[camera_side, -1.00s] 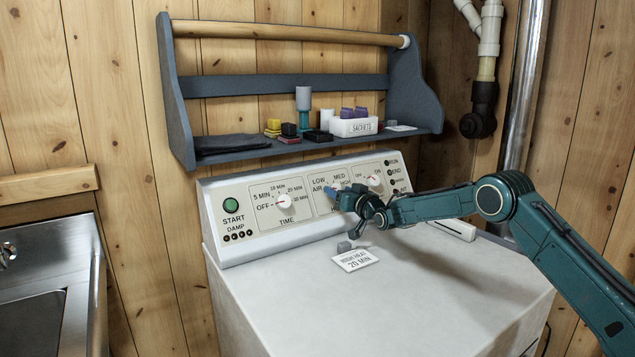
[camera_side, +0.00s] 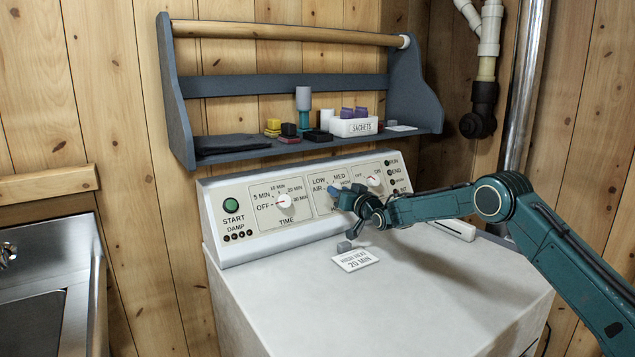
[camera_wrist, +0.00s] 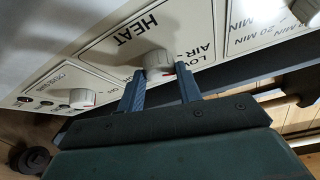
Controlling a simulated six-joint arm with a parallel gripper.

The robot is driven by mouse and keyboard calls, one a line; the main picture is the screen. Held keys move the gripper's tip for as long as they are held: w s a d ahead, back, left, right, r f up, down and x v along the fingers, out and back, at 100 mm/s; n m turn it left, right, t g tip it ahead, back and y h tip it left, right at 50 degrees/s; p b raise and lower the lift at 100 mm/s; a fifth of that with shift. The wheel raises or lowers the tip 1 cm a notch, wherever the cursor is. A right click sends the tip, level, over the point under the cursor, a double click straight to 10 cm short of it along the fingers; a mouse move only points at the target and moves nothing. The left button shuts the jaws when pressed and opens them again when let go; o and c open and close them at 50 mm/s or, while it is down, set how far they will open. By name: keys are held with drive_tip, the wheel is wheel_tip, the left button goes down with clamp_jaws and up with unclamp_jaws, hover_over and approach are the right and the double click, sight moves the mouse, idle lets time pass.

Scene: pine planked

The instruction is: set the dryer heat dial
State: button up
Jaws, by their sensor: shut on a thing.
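The heat dial (camera_wrist: 157,64) is a pale round knob on the dryer's control panel, under the word HEAT in the wrist view. My gripper (camera_wrist: 160,82) has one blue finger on each side of it and is shut on it. In the side view my gripper (camera_side: 338,190) is at the panel's middle section and covers most of the dial. LOW, AIR and MED labels show around it there. I cannot tell where the dial's pointer stands. A white card (camera_side: 355,260) on the dryer top reads HIGH HEAT, 20 MIN.
The time dial (camera_side: 283,201) is left of my gripper and another dial (camera_side: 374,181) is close on the right. A blue shelf (camera_side: 300,148) with small items hangs above the panel. The front dryer top is clear.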

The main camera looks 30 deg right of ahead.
drive_tip(key=shift+a+m, duration=0.1)
drive_tip(key=shift+m, duration=0.2)
drive_tip(key=m+h, duration=0.1)
drive_tip(key=m, duration=0.1)
drive_tip(key=m+g+h, duration=0.1)
drive_tip(key=m+h, duration=0.1)
drive_tip(key=m, duration=0.1)
drive_tip(key=shift+a+r, duration=0.1)
drive_tip(key=shift+a, duration=0.1)
drive_tip(key=m+g+h, duration=0.1)
drive_tip(key=m, duration=0.1)
drive_tip(key=m+h, duration=0.1)
drive_tip(key=m, duration=0.1)
drive_tip(key=shift+w+a+r+g, duration=0.1)
drive_tip(key=shift+a+r+g, duration=0.05)
drive_tip(key=shift+g, duration=0.25)
drive_tip(key=m+g, duration=0.1)
drive_tip(key=m, duration=0.1)
drive_tip(key=m+h, duration=0.1)
drive_tip(key=m, duration=0.1)
drive_tip(key=shift+w+r+m+g, duration=0.1)
drive_tip(key=shift+m+g, duration=0.2)
drive_tip(key=shift+g, duration=0.1)
drive_tip(key=shift+a+r+m+g, duration=0.15)
drive_tip(key=shift+m+g, duration=0.95)
drive_tip(key=shift+m, duration=0.8)
drive_tip(key=shift+w, duration=0.1)
